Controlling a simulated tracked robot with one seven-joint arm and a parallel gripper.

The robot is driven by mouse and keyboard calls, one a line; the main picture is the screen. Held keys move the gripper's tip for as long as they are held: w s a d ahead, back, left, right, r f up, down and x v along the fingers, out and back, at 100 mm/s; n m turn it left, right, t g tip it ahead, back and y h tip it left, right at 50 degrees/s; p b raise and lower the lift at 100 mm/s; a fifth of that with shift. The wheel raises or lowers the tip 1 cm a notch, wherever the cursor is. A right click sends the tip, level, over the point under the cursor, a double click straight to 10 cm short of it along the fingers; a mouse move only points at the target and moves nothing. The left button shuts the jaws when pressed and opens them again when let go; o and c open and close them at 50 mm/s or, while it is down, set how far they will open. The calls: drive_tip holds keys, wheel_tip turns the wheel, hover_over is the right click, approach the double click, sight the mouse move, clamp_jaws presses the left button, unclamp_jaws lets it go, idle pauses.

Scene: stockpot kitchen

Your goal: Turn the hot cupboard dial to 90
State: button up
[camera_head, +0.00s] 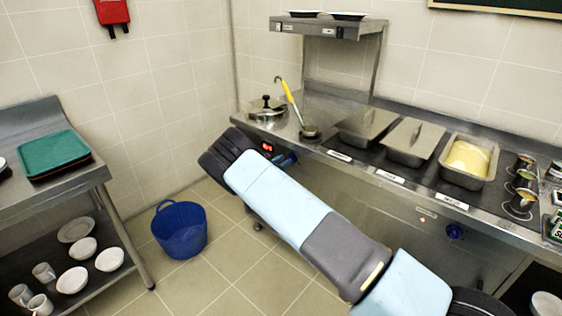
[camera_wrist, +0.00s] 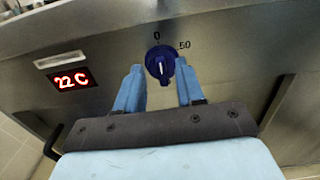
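The dark blue dial (camera_wrist: 158,58) sits on the steel front panel of the hot cupboard in the wrist view. The marks 0 and 50 show above it and to its upper right; no 90 mark shows. A pale line shows on the dial's face, but I cannot tell which end is the pointer. My gripper (camera_wrist: 159,74) is open, with one blue finger on each side of the dial; I cannot tell whether they touch it. A red display (camera_wrist: 74,80) reads 22 C. In the head view the display (camera_head: 267,147) shows beside my arm, and this dial is hidden.
Another blue knob (camera_head: 455,231) is farther right on the counter front. The counter above holds a lidded pot (camera_head: 267,110), a ladle (camera_head: 290,102) and steel food pans (camera_head: 412,140). A blue tub (camera_head: 180,232) stands on the floor at left.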

drive_tip(key=shift+x, duration=0.8)
clamp_jaws()
